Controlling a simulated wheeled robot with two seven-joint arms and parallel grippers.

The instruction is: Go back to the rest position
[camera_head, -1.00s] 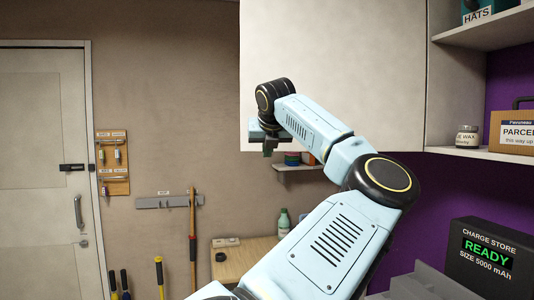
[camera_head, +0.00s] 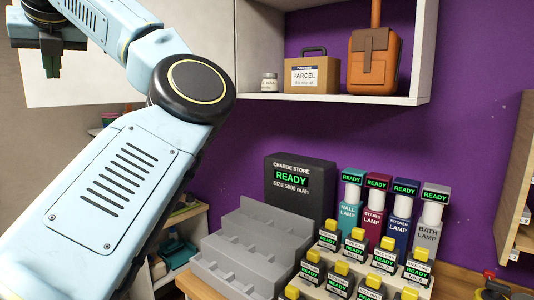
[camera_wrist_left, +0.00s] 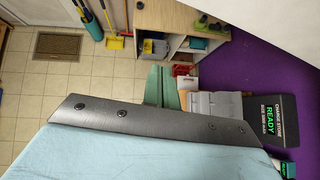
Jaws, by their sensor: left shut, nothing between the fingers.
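My left arm rises from the bottom left across the left side of the head view, with its elbow raised. My left gripper (camera_head: 50,72) is at the upper left, in front of the white cabinet panel, pointing down. Its fingers are together and hold nothing. In the left wrist view the green fingertips (camera_wrist_left: 162,86) show close together above the floor, apart from the shelf unit and the charge store. My right gripper is in neither view.
A black charge store (camera_head: 300,190) reading READY stands behind a grey stepped rack (camera_head: 250,250). Several labelled lamp units (camera_head: 377,212) and yellow-topped packs stand beside it. Above, a shelf (camera_head: 330,98) holds a parcel box (camera_head: 312,75), a jar and an orange bag (camera_head: 374,62).

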